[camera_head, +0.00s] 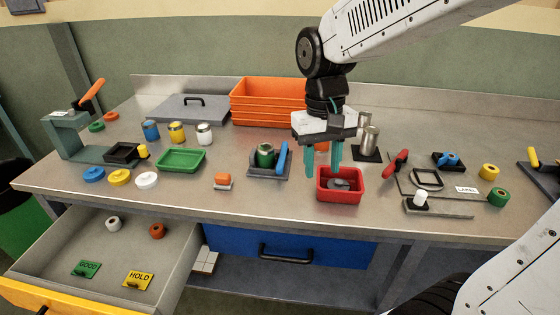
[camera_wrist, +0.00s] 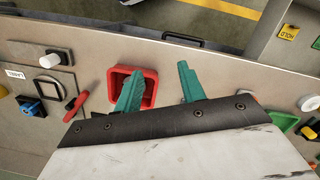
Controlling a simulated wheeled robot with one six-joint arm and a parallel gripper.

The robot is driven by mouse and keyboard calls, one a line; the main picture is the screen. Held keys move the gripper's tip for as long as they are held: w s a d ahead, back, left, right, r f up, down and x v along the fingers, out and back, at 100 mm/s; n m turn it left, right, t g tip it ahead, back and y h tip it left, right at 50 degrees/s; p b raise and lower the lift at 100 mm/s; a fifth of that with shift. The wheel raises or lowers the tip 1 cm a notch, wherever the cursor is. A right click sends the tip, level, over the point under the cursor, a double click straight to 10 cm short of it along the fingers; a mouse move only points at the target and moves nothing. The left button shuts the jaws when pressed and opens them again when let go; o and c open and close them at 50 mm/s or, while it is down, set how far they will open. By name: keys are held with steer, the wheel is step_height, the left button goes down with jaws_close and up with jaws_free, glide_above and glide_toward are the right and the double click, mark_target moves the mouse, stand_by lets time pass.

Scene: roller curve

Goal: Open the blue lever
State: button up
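The blue lever (camera_head: 282,159) stands tilted upright at the right side of a grey fixture (camera_head: 262,171) that holds a dark green cylinder (camera_head: 265,155). It lies just left of my gripper in the head view; in the wrist view I cannot make it out, probably behind my gripper. My gripper (camera_head: 323,174) points down over the red bin (camera_head: 340,196), with its two teal fingers apart and nothing between them. In the wrist view my gripper (camera_wrist: 159,69) also shows spread fingers, near the red bin (camera_wrist: 150,87). A second blue handle (camera_head: 449,159) sits on a black plate farther right.
Metal cylinders (camera_head: 369,140) stand behind my gripper. An orange crate (camera_head: 266,106) is at the back. A red-handled clamp (camera_head: 396,165) is to the right. An orange-topped block (camera_head: 222,181) lies left of the fixture. An open drawer (camera_head: 60,250) juts out at front left.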

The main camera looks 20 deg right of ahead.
steer(key=w+a+f+m, duration=0.2)
steer(key=w+f, duration=0.2)
steer(key=w, duration=0.7)
steer(key=m, duration=0.2)
glide_above(280, 164)
steer(key=shift+s+r+t, duration=0.15)
steer(key=shift+r+t, duration=0.05)
steer(key=shift+t, duration=0.2)
steer(key=shift+w+r, duration=0.25)
steer(key=shift+m, duration=0.3)
step_height(280, 164, down, 8)
steer(key=shift+r, duration=0.1)
jaws_close()
